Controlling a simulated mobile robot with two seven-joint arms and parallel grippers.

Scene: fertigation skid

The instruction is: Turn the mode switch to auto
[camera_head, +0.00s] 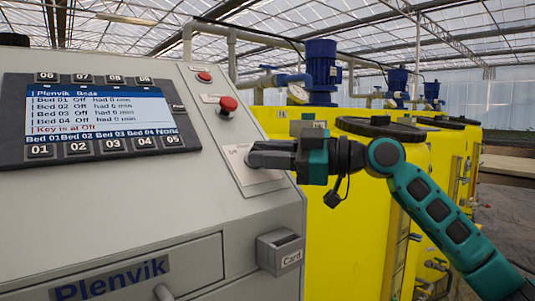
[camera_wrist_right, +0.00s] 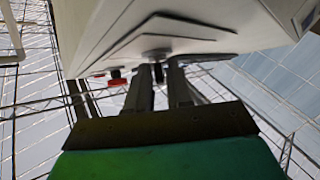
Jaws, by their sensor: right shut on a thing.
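The mode switch sits on a pale label plate (camera_head: 242,172) on the sloped face of the grey cabinet; in the head view my fingers hide it. My right gripper (camera_head: 256,154) reaches in from the right, its fingertips at the plate, shut on the switch. In the right wrist view, the two fingers of my right gripper (camera_wrist_right: 162,75) are close around a dark, narrow piece under a round base (camera_wrist_right: 156,54) on the panel. The switch's angle cannot be made out. The screen (camera_head: 95,115) reads "Key is at Off". My left gripper is not in view.
A red mushroom button (camera_head: 228,104) and a smaller red button (camera_head: 204,76) sit above the plate. A card box (camera_head: 281,251) juts out below. Yellow tanks (camera_head: 350,220) with blue motors (camera_head: 321,70) stand behind my right arm.

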